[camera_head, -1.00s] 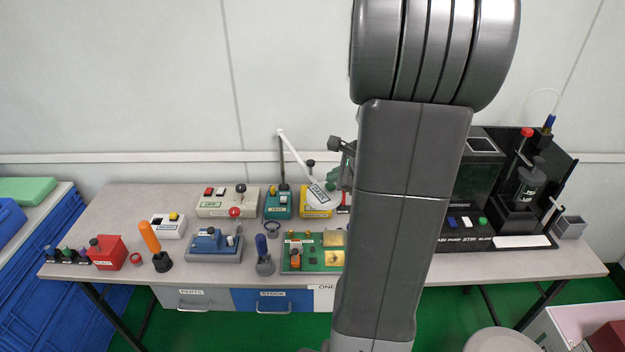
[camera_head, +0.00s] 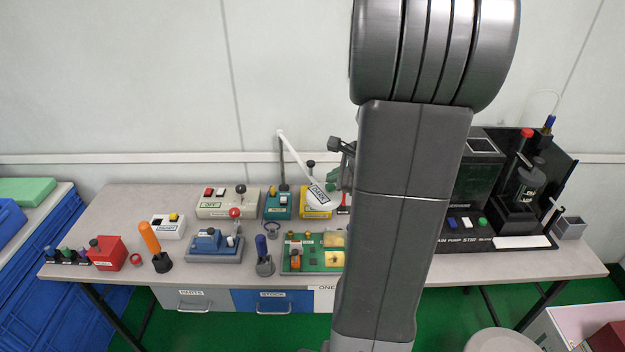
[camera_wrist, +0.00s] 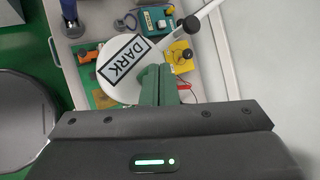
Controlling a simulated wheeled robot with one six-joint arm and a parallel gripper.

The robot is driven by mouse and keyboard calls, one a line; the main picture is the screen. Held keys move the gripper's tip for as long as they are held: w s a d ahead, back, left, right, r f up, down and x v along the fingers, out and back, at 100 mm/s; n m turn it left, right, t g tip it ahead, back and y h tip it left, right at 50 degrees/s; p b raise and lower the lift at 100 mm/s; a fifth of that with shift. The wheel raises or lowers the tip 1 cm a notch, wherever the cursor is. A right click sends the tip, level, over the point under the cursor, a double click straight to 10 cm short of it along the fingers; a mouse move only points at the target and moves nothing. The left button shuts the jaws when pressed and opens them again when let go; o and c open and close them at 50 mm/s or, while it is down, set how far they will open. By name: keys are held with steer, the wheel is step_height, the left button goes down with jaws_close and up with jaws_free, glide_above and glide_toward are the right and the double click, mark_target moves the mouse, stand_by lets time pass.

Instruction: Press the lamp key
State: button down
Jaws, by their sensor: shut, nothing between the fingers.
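A white lamp head (camera_head: 320,196) with a label reading DARK hangs on a jointed arm over the back middle of the table. In the wrist view it (camera_wrist: 108,82) fills the left of centre. A teal box (camera_head: 278,206) stands by the lamp's post, with a label too small to read; it also shows in the wrist view (camera_wrist: 152,20). I cannot make out which key is the lamp key. My gripper (camera_wrist: 157,70) is shut and empty, its green fingers in front of the lamp head's lower right edge. In the head view my gripper (camera_head: 336,180) is partly behind my arm.
A yellow box (camera_head: 314,213) with a black knob sits beneath the lamp head. A green board (camera_head: 300,265) lies in front. Several devices fill the left of the table. A black station (camera_head: 455,225) with coloured keys stands at right. My arm hides the table between.

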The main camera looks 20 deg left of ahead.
mark_target(334, 187)
steer(key=shift+f, duration=0.1)
stand_by(0.5)
steer(key=shift+f+b, duration=0.4)
steer(key=shift+r+p, duration=0.5)
step_height(334, 187, up, 6)
steer(key=p, duration=0.5)
steer(key=shift+f, duration=0.15)
stand_by(0.4)
